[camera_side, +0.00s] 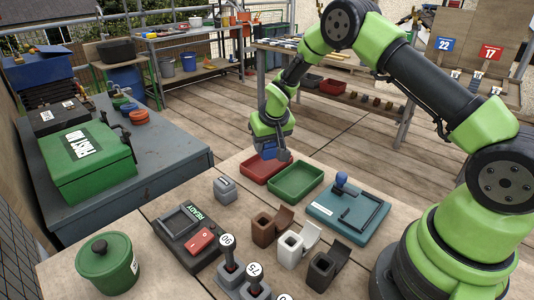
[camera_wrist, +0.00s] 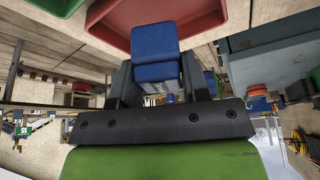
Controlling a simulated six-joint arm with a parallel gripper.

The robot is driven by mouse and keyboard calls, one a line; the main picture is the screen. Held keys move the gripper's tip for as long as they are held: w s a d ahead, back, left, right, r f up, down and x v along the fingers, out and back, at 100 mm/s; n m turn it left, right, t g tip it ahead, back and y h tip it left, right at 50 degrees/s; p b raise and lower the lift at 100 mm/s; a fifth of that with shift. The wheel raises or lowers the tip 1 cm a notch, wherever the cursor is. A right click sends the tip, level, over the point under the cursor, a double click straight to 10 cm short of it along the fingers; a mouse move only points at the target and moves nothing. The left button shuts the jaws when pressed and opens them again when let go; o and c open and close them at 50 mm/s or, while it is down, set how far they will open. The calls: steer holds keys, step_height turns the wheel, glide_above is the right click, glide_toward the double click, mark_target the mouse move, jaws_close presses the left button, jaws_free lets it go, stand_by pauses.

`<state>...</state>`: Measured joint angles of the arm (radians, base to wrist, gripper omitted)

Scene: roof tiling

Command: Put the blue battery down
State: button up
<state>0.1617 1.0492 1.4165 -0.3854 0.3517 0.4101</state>
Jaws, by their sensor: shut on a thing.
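My gripper (camera_side: 273,145) is shut on the blue battery (camera_wrist: 156,55), which sits between the two dark fingers in the wrist view. In the side view the gripper is over the back of the wooden worktop, at the red tray (camera_side: 256,173). The red tray also shows beyond the battery in the wrist view (camera_wrist: 195,14). I cannot tell whether the battery touches the tray. The fingers partly hide the battery in the side view.
A green tray (camera_side: 297,183) stands right of the red one. A grey block (camera_side: 224,189), a black charger-like unit (camera_side: 178,222) with a red block (camera_side: 201,241), small brown, white and black bins, and a teal board (camera_side: 338,220) with a blue knob stand nearer. A green pot (camera_side: 107,265) is front left.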

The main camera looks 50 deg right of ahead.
mark_target(267, 152)
steer(key=shift+f, duration=1.65)
steer(key=shift+f, duration=0.15)
steer(key=o, duration=1.1)
steer(key=s+a+v, duration=0.1)
steer(key=v, duration=2.1)
steer(key=s+a+r+t+y, duration=0.1)
steer(key=s+a+r, duration=0.1)
steer(key=s, duration=0.4)
steer(key=s+a+r+t+y, duration=0.1)
steer(key=s+a+r, duration=0.1)
steer(key=s, duration=0.5)
steer(key=s+a+r+t+y, duration=0.1)
steer(key=s+a+r, duration=0.2)
steer(key=s, duration=0.4)
steer(key=shift+s+r+n+y, duration=0.15)
steer(key=shift+r+n+y, duration=0.2)
steer(key=shift+r, duration=0.3)
